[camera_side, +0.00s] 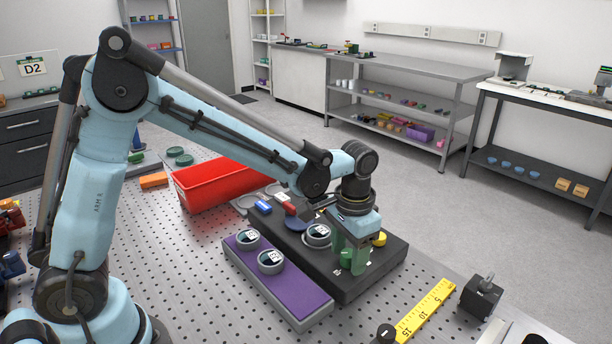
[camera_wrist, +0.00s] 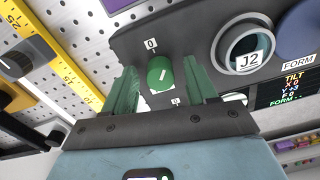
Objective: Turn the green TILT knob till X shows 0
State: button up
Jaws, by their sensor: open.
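The green TILT knob (camera_wrist: 160,74) stands on the dark instrument box (camera_wrist: 190,35) in the wrist view, with a pale line on its top. My gripper (camera_wrist: 160,66) is open, one green finger on each side of the knob; I cannot tell whether either touches it. A "0" tag (camera_wrist: 151,44) lies beyond the knob. The display (camera_wrist: 289,86) at the right is headed TILT; its small upper row seems to read X 0, with Y +3 below. In the side view my gripper (camera_side: 352,258) is down at the box's front, and its fingers largely hide the knob.
A ring labelled J2 (camera_wrist: 247,52) sits beside the knob. In the side view, a purple-topped tray (camera_side: 290,292) with two rings lies left of the box. A yellow knob (camera_side: 379,239) is close to my gripper's right. A yellow ruler (camera_side: 425,311) and red bin (camera_side: 205,186) lie further off.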

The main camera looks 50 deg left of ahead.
aim_at(349, 254)
jog(key=shift+r, duration=0.15)
notch_tip(349, 254, up, 12)
dwell(0.5)
jog(key=shift+d, duration=0.1)
dwell(0.9)
jog(key=s+a+f+n+t, duration=0.2)
jog(key=s+a+t, duration=0.5)
jog(key=s, duration=0.4)
jog(key=shift+s+a+f, duration=0.3)
jog(key=shift+a+f, duration=0.55)
